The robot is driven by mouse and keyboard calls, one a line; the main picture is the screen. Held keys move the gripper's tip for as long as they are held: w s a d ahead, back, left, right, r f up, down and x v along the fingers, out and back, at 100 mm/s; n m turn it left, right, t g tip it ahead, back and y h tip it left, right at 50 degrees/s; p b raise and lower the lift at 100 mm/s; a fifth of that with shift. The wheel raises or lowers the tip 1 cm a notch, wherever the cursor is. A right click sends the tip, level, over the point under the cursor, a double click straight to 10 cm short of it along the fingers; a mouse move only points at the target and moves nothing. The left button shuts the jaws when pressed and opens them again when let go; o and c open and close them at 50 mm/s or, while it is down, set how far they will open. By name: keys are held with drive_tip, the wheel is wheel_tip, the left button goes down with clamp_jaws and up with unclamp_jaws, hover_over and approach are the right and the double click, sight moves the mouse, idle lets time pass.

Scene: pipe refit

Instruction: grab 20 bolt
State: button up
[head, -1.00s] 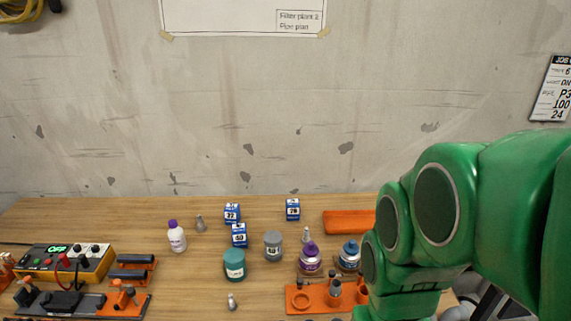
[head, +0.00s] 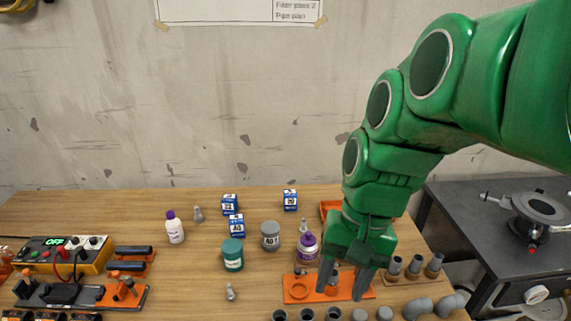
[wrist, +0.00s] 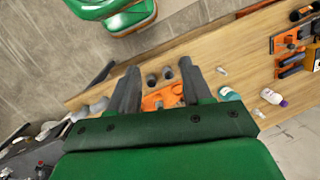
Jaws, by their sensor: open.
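My gripper (head: 343,288) is open and empty, pointing down over the orange holder (head: 298,288) at the front right of the bench. Its two dark fingers also show in the wrist view (wrist: 158,78), apart, with the holder between and beyond them. Three small grey bolt-like pieces stand on the bench: one in front (head: 231,292), one at the back left (head: 198,214) and one behind the purple-capped bottle (head: 303,225). Three blue-and-white numbered boxes stand further back: left (head: 230,204), middle (head: 237,225) and right (head: 290,200). The numbers are too blurred to tell which thing is the 20 bolt.
A teal jar (head: 233,255), a grey jar (head: 270,236), a purple-capped bottle (head: 306,246) and a white bottle (head: 174,228) stand mid-bench. Grey pipe fittings (head: 418,308) line the front right. A yellow meter (head: 65,258) is at left. A dark table (head: 485,225) stands at right.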

drive_tip(key=w+a+r+m+y, duration=0.2)
drive_tip(key=w+m+y, duration=0.15)
drive_tip(key=w, duration=0.85)
drive_tip(key=w+a+r+m+y, duration=0.1)
drive_tip(key=w+m+y, duration=0.3)
drive_tip(key=w, duration=0.9)
drive_tip(key=w+d+f+m+t+y, duration=0.25)
drive_tip(key=w+d+m, duration=0.4)
drive_tip(key=w, duration=0.35)
drive_tip(key=w+d+f+m+t+y, duration=0.1)
drive_tip(key=w+d+f+m+t, duration=0.3)
drive_tip(key=w+d, duration=0.55)
drive_tip(key=m, duration=0.1)
approach(304, 219)
drive_tip(key=shift+g+h, duration=0.3)
drive_tip(key=shift+g, duration=0.05)
drive_tip(key=x, duration=0.5)
drive_tip(key=shift+w+d+f, duration=0.1)
drive_tip(key=shift+d+f, duration=0.05)
drive_tip(key=shift+f, duration=0.3)
drive_tip(key=shift+r+x, duration=0.2)
drive_tip(key=shift+x, duration=1.15)
drive_tip(key=shift+r+x, duration=0.15)
drive_tip(key=shift+x, duration=1.2)
drive_tip(key=shift+w, duration=0.15)
